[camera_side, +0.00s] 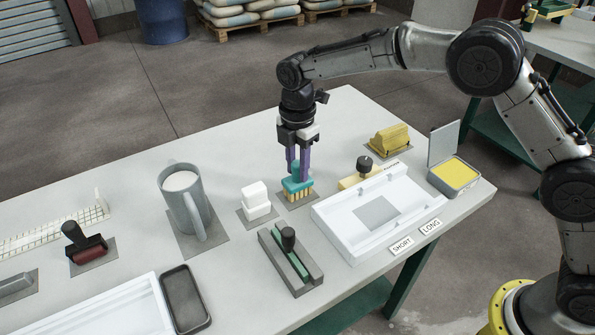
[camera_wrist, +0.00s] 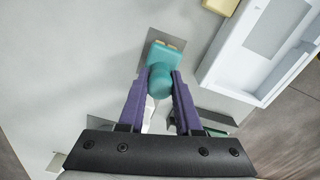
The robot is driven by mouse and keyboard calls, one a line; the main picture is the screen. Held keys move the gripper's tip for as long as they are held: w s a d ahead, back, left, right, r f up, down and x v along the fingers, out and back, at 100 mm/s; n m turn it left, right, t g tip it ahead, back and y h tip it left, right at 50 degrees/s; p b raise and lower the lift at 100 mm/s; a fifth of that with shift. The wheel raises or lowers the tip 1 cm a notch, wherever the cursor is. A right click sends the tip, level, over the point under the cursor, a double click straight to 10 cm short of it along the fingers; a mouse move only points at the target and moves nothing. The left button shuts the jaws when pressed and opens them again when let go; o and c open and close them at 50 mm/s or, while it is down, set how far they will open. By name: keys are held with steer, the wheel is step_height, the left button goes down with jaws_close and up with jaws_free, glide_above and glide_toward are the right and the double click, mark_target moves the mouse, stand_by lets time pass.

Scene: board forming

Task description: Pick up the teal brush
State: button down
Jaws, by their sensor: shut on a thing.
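The teal brush (camera_side: 297,186) stands upright with pale yellow bristles pointing down, over a grey mat (camera_side: 312,203) near the middle of the table. My gripper (camera_side: 298,172) points straight down with its purple fingers shut on the brush's handle. In the wrist view the brush (camera_wrist: 161,78) sits between the fingertips of my gripper (camera_wrist: 160,80), with the rounded handle top facing the camera. The bristles appear at or very close to the mat; I cannot tell whether they touch it.
A white tray (camera_side: 328,214) with raised walls is right of the brush. A white block (camera_side: 256,195) is to its left, and a grey jug (camera_side: 172,212) is beyond that. A grooved grey block (camera_side: 305,276) stands in front. A yellow block (camera_side: 390,138) and an open tin (camera_side: 450,190) lie farther right.

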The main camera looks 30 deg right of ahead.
step_height(320, 180, up, 2)
steer(key=shift+r, duration=0.25)
steer(key=s+d+r, duration=0.5)
steer(key=s+r, duration=0.5)
steer(key=s, duration=0.3)
steer(key=c, duration=1.1)
jaws_free()
steer(key=shift+c, duration=0.2)
jaws_close()
